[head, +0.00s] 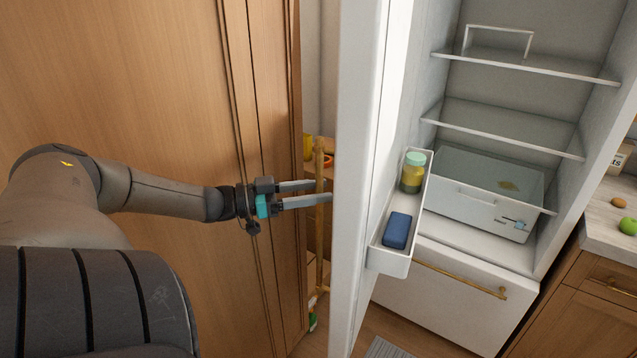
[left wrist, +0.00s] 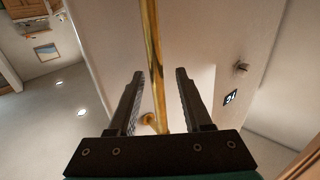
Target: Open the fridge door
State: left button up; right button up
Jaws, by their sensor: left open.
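The fridge door (head: 357,170) stands swung open and shows nearly edge-on in the head view. A small door shelf (head: 392,266) on its inner side holds a jar and a blue box. The long upright gold handle (head: 320,240) is on the door's outer side; in the left wrist view the handle (left wrist: 152,55) runs between the two fingers. My left gripper (head: 324,190) is open, its fingertips at the handle with a gap on both sides in the wrist view (left wrist: 159,75). I cannot tell whether either finger touches it. My right gripper is not in view.
The fridge interior shows glass shelves (head: 500,127) and a clear drawer (head: 475,200). A lower white drawer front (head: 440,300) has a gold bar. Tall wooden panels (head: 150,80) stand close behind my left arm. A counter (head: 605,225) is at right.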

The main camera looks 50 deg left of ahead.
pick_arm(q)
jog(key=p+v, duration=0.3)
jog(key=v, duration=0.4)
jog(key=shift+r, duration=0.15)
dwell(0.3)
